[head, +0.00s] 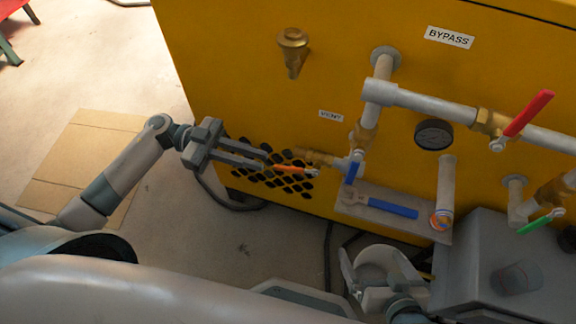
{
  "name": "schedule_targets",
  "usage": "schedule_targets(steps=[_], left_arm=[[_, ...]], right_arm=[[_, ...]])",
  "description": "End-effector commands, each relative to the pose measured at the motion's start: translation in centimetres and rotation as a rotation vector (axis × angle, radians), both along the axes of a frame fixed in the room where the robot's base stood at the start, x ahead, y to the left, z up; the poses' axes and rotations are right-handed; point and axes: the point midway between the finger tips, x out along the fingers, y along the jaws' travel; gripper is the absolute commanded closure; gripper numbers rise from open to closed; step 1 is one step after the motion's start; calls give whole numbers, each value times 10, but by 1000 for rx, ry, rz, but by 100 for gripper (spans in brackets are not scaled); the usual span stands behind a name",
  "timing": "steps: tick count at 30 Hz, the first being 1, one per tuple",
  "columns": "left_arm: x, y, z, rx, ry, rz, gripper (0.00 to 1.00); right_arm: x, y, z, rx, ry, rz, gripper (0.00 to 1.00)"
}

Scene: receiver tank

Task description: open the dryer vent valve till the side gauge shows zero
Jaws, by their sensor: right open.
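The VENT label (330,115) is on the yellow cabinet, above a brass valve (318,157) with an orange-red lever (294,169) pointing left. My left gripper (270,160) reaches in from the left with its fingertips at the lever's free end. Whether the fingers grip the lever or only lie beside it cannot be told. A dark round gauge (434,134) sits on the cabinet to the right; its reading cannot be made out. My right gripper (362,275) is open and empty, low in front of the cabinet.
A blue lever (351,172) hangs near the vent pipe. A blue-handled tool (392,208) lies on a grey shelf (425,232). A red lever (528,114) is under the BYPASS label (450,37), a green lever (541,221) at right. A grey box (465,260) stands lower right.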

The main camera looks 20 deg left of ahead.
Motion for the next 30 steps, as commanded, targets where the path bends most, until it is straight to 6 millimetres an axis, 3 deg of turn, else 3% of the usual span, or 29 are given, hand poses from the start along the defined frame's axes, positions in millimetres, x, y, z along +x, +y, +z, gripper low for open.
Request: schedule_targets(steps=[9, 15, 29, 30], left_arm=[[-2, -57, 1, -3, -1, -1, 86], [-3, -79, 0, -1, -1, -1, 86], [-3, -87, 0, 0, 0, 0, 86], [-3, -87, 0, 0, 0, 0, 96]], right_arm=[[0, -1, 0, -1, 5, -1, 0], [0, -1, 0, 1, 2, -3, 0], [1, 0, 1, 2, -2, -5, 0], [1, 0, 1, 2, -2, -5, 0]])
